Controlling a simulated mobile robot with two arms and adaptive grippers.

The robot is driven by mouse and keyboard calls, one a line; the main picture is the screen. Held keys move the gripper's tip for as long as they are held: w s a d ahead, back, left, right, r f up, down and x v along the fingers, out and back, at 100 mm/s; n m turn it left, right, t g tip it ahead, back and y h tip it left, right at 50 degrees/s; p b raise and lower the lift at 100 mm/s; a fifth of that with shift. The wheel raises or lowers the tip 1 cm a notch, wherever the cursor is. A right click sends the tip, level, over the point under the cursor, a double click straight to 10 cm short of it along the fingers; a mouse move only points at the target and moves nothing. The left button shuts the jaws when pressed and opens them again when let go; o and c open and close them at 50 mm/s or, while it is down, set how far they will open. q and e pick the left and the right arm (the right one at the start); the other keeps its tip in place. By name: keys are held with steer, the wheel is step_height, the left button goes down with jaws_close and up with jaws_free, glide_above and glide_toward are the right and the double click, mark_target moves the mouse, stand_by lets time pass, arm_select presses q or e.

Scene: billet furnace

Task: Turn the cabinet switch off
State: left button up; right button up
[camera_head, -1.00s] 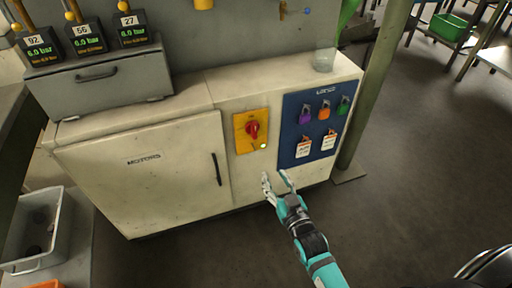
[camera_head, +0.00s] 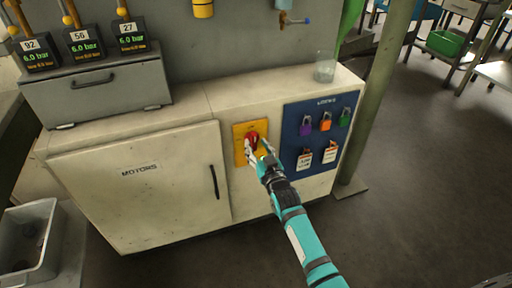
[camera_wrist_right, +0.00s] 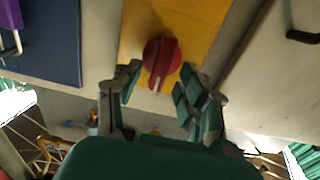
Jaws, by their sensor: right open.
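The cabinet switch is a red rotary knob (camera_head: 251,138) on a yellow plate (camera_head: 239,155) on the front of the pale cabinet. In the right wrist view the red knob (camera_wrist_right: 162,56) sits just ahead of the fingertips, with its raised grip bar running nearly up and down in the picture. My right gripper (camera_head: 257,148) is open, with its fingers to either side of the lower part of the knob. It also shows in the right wrist view (camera_wrist_right: 160,88). I cannot tell whether the fingers touch the knob. My left gripper is not in view.
A blue lockout board (camera_head: 291,127) with padlocks and tags is right of the switch. The "MOTORS" door (camera_head: 140,200) with a black handle (camera_head: 214,182) is left. A glass (camera_head: 325,67) stands on the cabinet top. A green post (camera_head: 368,105) stands at the right.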

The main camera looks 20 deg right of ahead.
steer(key=shift+w, duration=0.75)
jaws_close()
